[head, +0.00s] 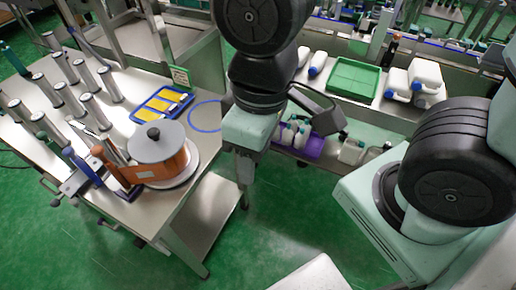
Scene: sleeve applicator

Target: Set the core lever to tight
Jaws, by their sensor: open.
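The sleeve applicator at the left has an orange drum (158,170) with a grey lid (156,142) and black knob, on a pale round plate (190,178). Beside its left side are a blue bracket (84,166) and a small upright post with red and dark parts (112,168). The core lever is not clearly told apart there, and its setting cannot be read. My gripper (318,112) is partly hidden by my arm, right of the table and well apart from the applicator. It is open, and I see nothing held in it.
Several upright metal cylinders (76,104) crowd the table's left side. A blue tray with yellow pieces (163,102) and a blue ring (206,116) lie behind the drum. A bench at the back holds a green crate (354,80) and white bottles (425,75). Green floor is free in front.

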